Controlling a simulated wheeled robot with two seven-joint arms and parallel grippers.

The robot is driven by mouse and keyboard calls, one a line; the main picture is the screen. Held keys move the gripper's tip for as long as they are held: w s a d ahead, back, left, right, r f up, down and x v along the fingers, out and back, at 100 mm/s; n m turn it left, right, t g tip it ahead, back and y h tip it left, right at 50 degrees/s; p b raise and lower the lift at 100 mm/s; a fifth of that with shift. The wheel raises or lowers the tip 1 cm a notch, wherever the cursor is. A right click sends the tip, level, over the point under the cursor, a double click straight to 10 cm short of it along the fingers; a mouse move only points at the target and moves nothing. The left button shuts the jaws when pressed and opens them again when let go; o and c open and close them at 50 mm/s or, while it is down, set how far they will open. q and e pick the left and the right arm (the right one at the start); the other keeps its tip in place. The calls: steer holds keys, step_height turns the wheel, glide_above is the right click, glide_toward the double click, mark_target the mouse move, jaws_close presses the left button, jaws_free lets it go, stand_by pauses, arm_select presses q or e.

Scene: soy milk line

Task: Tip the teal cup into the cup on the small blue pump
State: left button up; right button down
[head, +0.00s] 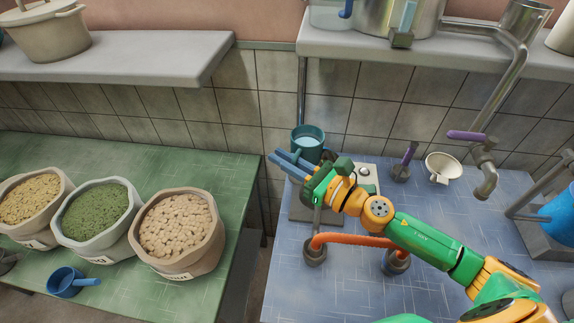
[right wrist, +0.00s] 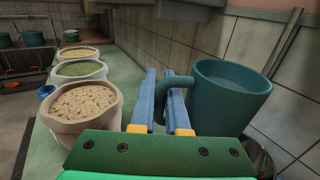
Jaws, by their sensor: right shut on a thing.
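The teal cup (head: 308,143) is upright and holds a pale bluish liquid. My right gripper (head: 290,164) is shut on its handle; in the right wrist view the handle (right wrist: 180,81) sits between the blue fingers and the cup body (right wrist: 228,98) is to their right. In the head view the cup appears over the back of a grey unit with knobs (head: 364,172). I cannot clearly make out a small blue pump or a cup on it. A blue rounded body (head: 560,217) on a grey stand is cut off at the right edge. My left gripper is out of view.
An orange hose (head: 345,239) with grey fittings lies on the blue table, under my right arm. A white funnel-like bowl (head: 443,167) and a metal tap (head: 485,170) are behind. Three sacks and a blue scoop (head: 66,281) stand on the green table; a gap separates the tables.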

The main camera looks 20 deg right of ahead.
steer(key=r+m+t+b, duration=0.1)
steer(key=m+b, duration=0.1)
steer(key=m+t+b, duration=0.1)
steer(key=m+b, duration=0.1)
steer(key=b, duration=0.1)
steer(key=shift+w+r+y, duration=0.15)
steer(key=shift+r+y, duration=0.15)
steer(key=shift+r, duration=0.1)
steer(key=shift+d+r+m+t+h+b, duration=0.35)
steer(key=shift+r+m+t+b, duration=0.4)
steer(key=shift+m, duration=0.75)
steer(key=shift+d+r+m+t+h+b, duration=0.2)
steer(key=shift+r+m+t+h+b, duration=0.5)
steer(key=shift+m, duration=0.8)
steer(key=shift+d+r+m+t+h+b, duration=0.15)
steer(key=shift+d+r+m+t+b, duration=0.25)
steer(key=shift+m+t, duration=0.85)
steer(key=shift+m+g, duration=0.25)
steer(key=shift+g, duration=0.05)
steer(key=shift+d+r+m+t+h+b, duration=0.1)
steer(key=shift+d+m+t+h+b, duration=0.35)
steer(key=shift+m, duration=0.5)
steer(key=shift+d+f+m+t+h+b, duration=0.15)
steer(key=shift+m+h+b, duration=0.25)
steer(key=shift+m+h, duration=0.4)
steer(key=shift+d+r+m+t+h+b, duration=0.15)
steer(key=shift+d+m+t+h+b, duration=0.3)
steer(key=shift+m, duration=0.6)
